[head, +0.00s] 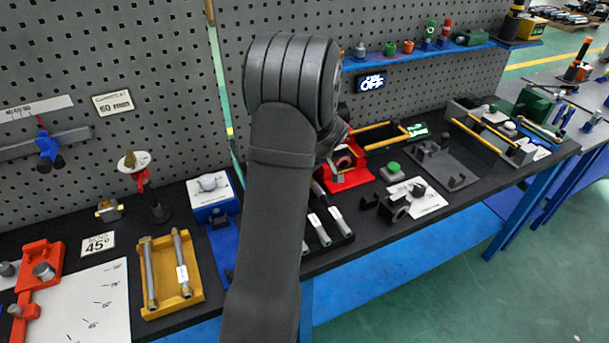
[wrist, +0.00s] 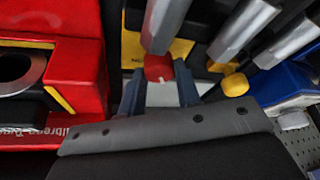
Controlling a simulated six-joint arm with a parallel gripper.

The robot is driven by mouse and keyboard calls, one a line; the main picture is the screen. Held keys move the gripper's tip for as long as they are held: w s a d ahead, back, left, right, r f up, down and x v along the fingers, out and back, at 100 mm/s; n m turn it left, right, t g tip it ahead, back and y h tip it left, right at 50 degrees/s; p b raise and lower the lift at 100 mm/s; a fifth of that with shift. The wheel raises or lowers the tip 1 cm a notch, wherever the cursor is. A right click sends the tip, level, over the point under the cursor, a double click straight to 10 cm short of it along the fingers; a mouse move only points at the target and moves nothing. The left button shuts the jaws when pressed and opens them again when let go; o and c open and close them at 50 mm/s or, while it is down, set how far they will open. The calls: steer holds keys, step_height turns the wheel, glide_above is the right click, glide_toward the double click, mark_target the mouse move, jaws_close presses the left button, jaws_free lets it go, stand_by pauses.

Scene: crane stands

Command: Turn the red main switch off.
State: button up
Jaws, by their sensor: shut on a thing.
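In the wrist view the red main switch (wrist: 158,67) is a small red block in front of a yellow plate (wrist: 132,48). My gripper (wrist: 160,82) is shut on it, with one blue-grey finger on each side. The switch's turn position cannot be read, as the fingers and the metal bars hide part of it. In the head view my arm hides the switch and most of my gripper.
A red block with a round bore (wrist: 70,75) stands close to the left of my gripper. Several thick metal bars (wrist: 235,30) reach in above and to the right. A yellow knob (wrist: 235,84) and a blue block (wrist: 285,85) sit at the right.

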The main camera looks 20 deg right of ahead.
steer(key=shift+d+n+g+y, duration=0.1)
steer(key=shift+n+g+y, duration=0.35)
steer(key=shift+n, duration=1.05)
steer(key=o, duration=0.7)
steer(key=v, duration=1.7)
steer(key=shift+d+r, duration=0.15)
